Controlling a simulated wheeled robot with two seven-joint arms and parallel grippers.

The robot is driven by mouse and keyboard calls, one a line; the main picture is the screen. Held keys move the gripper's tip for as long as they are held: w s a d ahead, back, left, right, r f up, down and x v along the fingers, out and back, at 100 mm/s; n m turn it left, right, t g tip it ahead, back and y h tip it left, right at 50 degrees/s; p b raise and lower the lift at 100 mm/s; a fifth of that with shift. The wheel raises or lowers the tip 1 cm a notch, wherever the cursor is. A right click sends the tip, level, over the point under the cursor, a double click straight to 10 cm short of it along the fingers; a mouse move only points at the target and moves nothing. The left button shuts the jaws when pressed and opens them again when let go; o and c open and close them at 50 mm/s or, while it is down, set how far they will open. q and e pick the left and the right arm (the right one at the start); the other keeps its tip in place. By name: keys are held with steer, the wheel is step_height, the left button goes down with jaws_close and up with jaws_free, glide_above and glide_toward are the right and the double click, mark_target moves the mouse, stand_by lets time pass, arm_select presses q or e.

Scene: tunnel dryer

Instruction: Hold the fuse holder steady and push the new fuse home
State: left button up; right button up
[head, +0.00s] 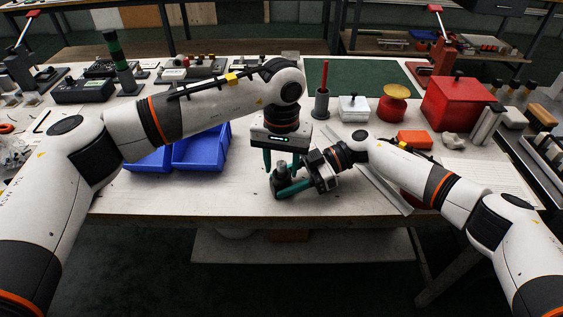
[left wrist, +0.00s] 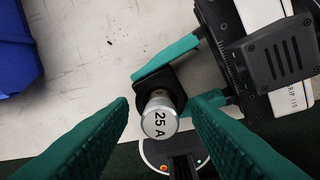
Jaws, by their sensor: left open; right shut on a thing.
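The fuse (left wrist: 160,116) is a silvery cylinder with its "25 A" end facing my left wrist camera. It stands up from the black fuse holder (left wrist: 153,80), which is near the front edge of the bench; how deep it sits cannot be told. My right gripper (left wrist: 166,88) comes in from the right, with its green fingers shut on the holder. In the head view, my right gripper (head: 287,188) is low over the bench. My left gripper (head: 281,164) points down above the holder. In the left wrist view, its fingers (left wrist: 160,106) are open on either side of the fuse, apart from it.
Blue bins (head: 200,150) stand left of the grippers. A grey cup with a red rod (head: 321,103), a white box (head: 353,109) and a red box (head: 456,104) stand behind and to the right. The bench front (head: 180,200) is mostly clear.

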mark_target(281, 163)
arm_select(q)
step_height(281, 163, up, 12)
stand_by(0.4)
steer(key=shift+f, duration=0.1)
arm_select(e)
steer(key=o, duration=1)
